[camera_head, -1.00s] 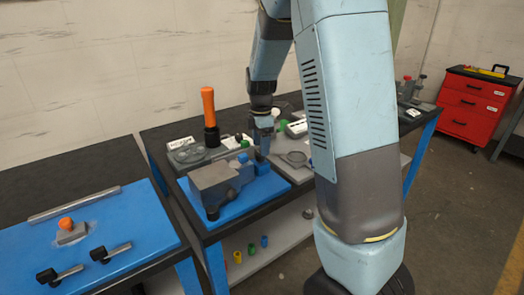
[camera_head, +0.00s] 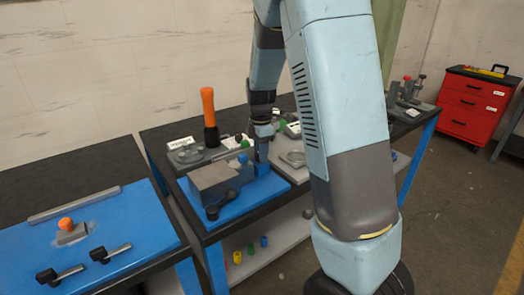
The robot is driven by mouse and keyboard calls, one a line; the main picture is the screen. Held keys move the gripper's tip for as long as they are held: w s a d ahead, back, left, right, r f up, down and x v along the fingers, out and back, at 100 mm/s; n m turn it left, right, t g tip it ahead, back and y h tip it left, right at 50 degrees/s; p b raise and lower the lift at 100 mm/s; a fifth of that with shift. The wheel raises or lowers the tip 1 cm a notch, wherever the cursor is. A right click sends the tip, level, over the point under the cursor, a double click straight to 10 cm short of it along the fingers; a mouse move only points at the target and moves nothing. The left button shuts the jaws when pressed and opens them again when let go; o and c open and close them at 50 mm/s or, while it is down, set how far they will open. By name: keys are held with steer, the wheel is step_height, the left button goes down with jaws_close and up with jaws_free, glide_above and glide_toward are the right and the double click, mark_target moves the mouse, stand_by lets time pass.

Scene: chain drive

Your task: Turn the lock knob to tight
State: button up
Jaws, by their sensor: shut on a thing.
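A grey block fixture (camera_head: 212,183) sits on a blue plate (camera_head: 254,200) on the middle bench. A black lever or knob (camera_head: 222,205) shows on its near side. My gripper (camera_head: 262,150) points down at the right rear of the fixture, by a blue upright part (camera_head: 262,168). The gripper is shut on a small part there, which by its place seems to be the lock knob. Its fingertips and the held part are small and mostly hidden, so I cannot read the knob's setting.
An orange-handled tool (camera_head: 209,115) stands upright behind the fixture. A grey plate with a round part (camera_head: 292,158) lies to the right. The left blue board (camera_head: 110,225) holds an orange knob (camera_head: 66,224) and two black-ended levers. A red drawer cabinet (camera_head: 478,105) stands far right.

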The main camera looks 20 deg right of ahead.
steer(key=shift+w, duration=0.1)
steer(key=c, duration=0.3)
steer(key=shift+c, duration=0.2)
